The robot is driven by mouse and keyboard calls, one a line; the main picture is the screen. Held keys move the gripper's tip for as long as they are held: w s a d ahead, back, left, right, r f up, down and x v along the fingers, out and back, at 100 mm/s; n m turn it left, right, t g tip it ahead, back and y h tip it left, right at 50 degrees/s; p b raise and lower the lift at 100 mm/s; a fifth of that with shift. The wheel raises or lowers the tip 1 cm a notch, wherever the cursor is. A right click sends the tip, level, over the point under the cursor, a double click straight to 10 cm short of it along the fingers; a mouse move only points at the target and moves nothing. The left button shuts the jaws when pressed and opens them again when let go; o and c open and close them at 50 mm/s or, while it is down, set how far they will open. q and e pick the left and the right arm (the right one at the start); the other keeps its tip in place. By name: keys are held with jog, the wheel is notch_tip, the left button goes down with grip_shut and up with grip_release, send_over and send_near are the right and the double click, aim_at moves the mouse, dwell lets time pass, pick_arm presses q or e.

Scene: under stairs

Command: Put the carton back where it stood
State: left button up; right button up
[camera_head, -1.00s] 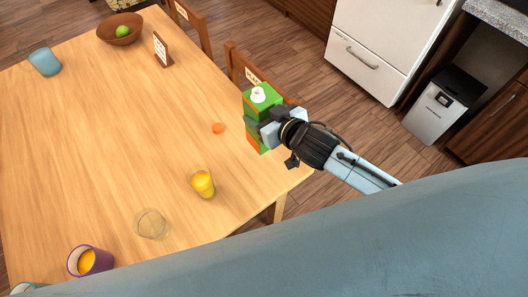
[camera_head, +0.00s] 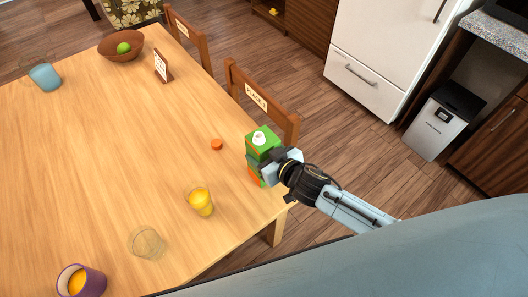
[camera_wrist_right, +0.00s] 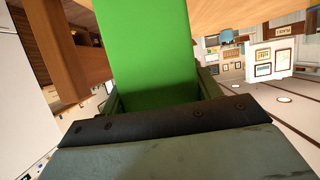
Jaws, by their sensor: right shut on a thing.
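The green carton (camera_head: 257,145) has a white spout on top and orange patches low on its side. It is upright over the table's (camera_head: 110,145) right edge area; I cannot tell whether its base touches the wood. My right gripper (camera_head: 268,166) is shut on the carton from the right. In the right wrist view, the carton's plain green face (camera_wrist_right: 155,50) rises from between the jaws (camera_wrist_right: 160,105). An orange cap (camera_head: 216,144) lies on the table left of the carton. My left gripper is not in view.
A glass of orange juice (camera_head: 201,203), a clear empty glass (camera_head: 146,243) and a purple cup (camera_head: 81,283) stand near. A blue glass (camera_head: 45,77), bowl (camera_head: 121,46) and small sign (camera_head: 163,66) are farther away. A chair (camera_head: 255,98) stands behind the carton. The table's middle is clear.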

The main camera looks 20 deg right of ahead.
jog(key=shift+f, duration=0.15)
jog(key=o, duration=1.7)
jog(key=shift+s+d+r, duration=0.1)
jog(key=shift+s+r, duration=0.15)
jog(key=v, duration=1.1)
jog(key=shift+s+p, duration=0.2)
jog(key=shift+p, duration=0.25)
jog(key=shift+r, duration=0.1)
